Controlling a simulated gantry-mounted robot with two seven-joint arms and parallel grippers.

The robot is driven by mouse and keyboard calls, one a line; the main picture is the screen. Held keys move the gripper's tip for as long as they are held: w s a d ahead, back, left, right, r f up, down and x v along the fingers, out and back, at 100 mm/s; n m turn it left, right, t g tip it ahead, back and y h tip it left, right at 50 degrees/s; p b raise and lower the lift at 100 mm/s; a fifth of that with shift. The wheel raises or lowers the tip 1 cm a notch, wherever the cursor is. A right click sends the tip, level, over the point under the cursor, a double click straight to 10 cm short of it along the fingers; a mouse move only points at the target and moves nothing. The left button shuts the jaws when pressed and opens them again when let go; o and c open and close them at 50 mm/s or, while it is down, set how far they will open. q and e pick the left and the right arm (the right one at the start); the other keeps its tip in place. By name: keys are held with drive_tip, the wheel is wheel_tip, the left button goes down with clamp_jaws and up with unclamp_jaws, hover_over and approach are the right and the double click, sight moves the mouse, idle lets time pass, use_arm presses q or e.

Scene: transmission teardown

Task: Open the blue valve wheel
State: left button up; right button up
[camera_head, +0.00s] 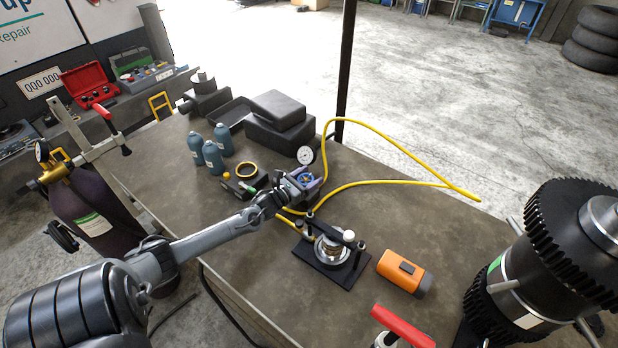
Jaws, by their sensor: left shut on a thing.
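The blue valve wheel (305,178) sits in the middle of the table, beside a round white pressure gauge (306,155). My left arm reaches in from the left, and my left gripper (296,184) is at the wheel, shut on it. The gripper and wrist hide part of the wheel and the valve body, so its turn angle cannot be read. A yellow hose (380,182) runs near the valve and loops to the right. My right gripper does not show.
A black press fixture (333,255) and an orange device (402,272) stand in front of the valve. Dark boxes (277,120) and several blue-grey bottles (213,157) are behind and left. A large black gear assembly (545,265) is at the right.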

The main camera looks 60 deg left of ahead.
use_arm(q)
drive_tip(key=shift+r+y, duration=0.1)
drive_tip(key=shift+y, duration=0.2)
drive_tip(key=n+g+y+p, duration=0.1)
drive_tip(key=n+y, duration=0.1)
drive_tip(key=y, duration=0.1)
drive_tip(key=shift+a+n+y+p, duration=0.1)
drive_tip(key=shift+n+y+p, duration=0.2)
drive_tip(key=shift+n, duration=0.1)
drive_tip(key=shift+s+a+n+g+y+p, duration=0.15)
drive_tip(key=shift+n+g+y+p, duration=0.3)
drive_tip(key=shift+n+g+y, duration=1.3)
drive_tip(key=shift+a+y, duration=0.1)
drive_tip(key=shift+y, duration=0.35)
drive_tip(key=o, duration=0.7)
